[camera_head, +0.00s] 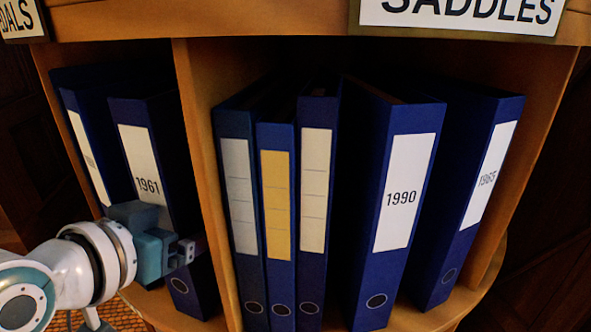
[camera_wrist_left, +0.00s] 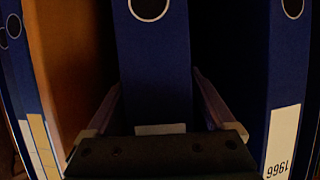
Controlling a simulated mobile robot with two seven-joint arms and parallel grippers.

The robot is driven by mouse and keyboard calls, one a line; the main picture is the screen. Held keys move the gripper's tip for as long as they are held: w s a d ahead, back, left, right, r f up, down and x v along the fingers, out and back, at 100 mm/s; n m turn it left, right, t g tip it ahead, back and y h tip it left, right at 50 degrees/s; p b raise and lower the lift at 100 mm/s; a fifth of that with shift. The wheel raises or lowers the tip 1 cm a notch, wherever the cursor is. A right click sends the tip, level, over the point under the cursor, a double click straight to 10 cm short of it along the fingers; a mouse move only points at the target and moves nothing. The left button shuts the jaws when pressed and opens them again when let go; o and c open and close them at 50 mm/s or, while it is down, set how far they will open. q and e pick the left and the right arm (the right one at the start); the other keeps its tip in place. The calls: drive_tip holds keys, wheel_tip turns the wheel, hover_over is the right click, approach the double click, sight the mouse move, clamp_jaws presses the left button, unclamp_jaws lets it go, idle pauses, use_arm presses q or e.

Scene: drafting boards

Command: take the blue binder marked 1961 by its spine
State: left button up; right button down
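The blue binder marked 1961 (camera_head: 150,125) stands upright in the left compartment, second from the left, with a white label and a finger hole low on its spine. My left gripper (camera_head: 185,250) is in front of its lower spine and hides part of it. In the left wrist view, which shows the shelf upside down, the binder's spine (camera_wrist_left: 152,70) lies between the two spread fingers of the gripper (camera_wrist_left: 157,82). I cannot tell whether the fingers touch its sides. My right gripper is in neither view.
Another blue binder (camera_head: 85,145) stands left of it; its label (camera_wrist_left: 283,140) seems to read 1966 in the wrist view. A wooden divider (camera_head: 200,150) is close on the right. Beyond it stand several binders, including 1990 (camera_head: 372,285) and one reading 1965 (camera_head: 440,265).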

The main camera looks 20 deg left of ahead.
use_arm(q)
clamp_jaws()
idle(0.5)
drive_tip(key=shift+r, duration=0.15)
